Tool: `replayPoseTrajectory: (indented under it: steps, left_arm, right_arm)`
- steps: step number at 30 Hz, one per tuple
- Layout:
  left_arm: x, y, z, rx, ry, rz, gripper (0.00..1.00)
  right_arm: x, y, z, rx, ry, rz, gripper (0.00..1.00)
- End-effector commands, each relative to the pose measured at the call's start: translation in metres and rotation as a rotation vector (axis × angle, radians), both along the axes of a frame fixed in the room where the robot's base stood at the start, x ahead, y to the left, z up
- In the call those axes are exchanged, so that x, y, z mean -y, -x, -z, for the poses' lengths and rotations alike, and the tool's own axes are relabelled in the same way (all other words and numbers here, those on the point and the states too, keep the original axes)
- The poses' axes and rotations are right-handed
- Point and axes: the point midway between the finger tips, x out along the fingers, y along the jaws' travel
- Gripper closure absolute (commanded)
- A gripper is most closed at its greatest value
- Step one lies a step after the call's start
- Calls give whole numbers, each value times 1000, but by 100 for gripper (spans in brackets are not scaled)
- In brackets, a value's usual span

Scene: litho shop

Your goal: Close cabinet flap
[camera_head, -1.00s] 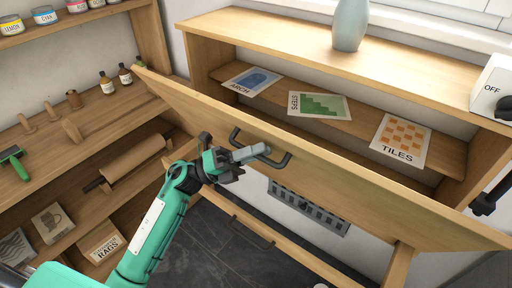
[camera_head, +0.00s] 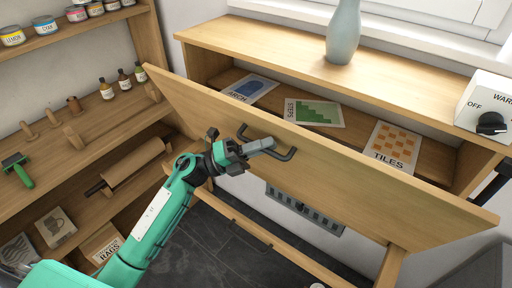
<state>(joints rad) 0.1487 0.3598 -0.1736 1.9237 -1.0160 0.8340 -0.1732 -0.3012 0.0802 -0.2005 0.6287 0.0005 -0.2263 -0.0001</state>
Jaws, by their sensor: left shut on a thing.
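The cabinet flap (camera_head: 345,183) is a long wooden panel, tilted and partly open in front of the cabinet (camera_head: 285,47). A dark bar handle (camera_head: 284,155) is fixed to its outer face. My left gripper (camera_head: 262,147) is shut on the handle, near its middle. Above the flap's top edge the open compartment shows, with cards marked ARCH (camera_head: 250,88), STEPS (camera_head: 314,113) and TILES (camera_head: 396,146) on its shelf. The flap hides the lower part of the compartment. My right gripper is not in view.
A grey-blue vase (camera_head: 343,35) stands on the cabinet top, and a white box with a dark knob (camera_head: 490,123) is at the right. Shelves at the left hold a rolling pin (camera_head: 133,167), small bottles (camera_head: 123,80) and jars (camera_head: 45,25). A dark tiled floor (camera_head: 235,240) lies below.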

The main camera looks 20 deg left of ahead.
Motion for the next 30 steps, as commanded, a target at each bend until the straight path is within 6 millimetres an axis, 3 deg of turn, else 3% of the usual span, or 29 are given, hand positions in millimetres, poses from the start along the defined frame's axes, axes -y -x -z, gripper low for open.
replayPoseTrajectory:
  steps: [2,21,30]
  left_arm:
    - [3,-10,-14,-28,-11,-1,100]
    - [33,-92,-42,-286,-106,-1,100]
    - [39,-110,-40,-347,-128,-3,100]
  right_arm:
    - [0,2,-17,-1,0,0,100]
    - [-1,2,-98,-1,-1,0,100]
    - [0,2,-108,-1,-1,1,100]
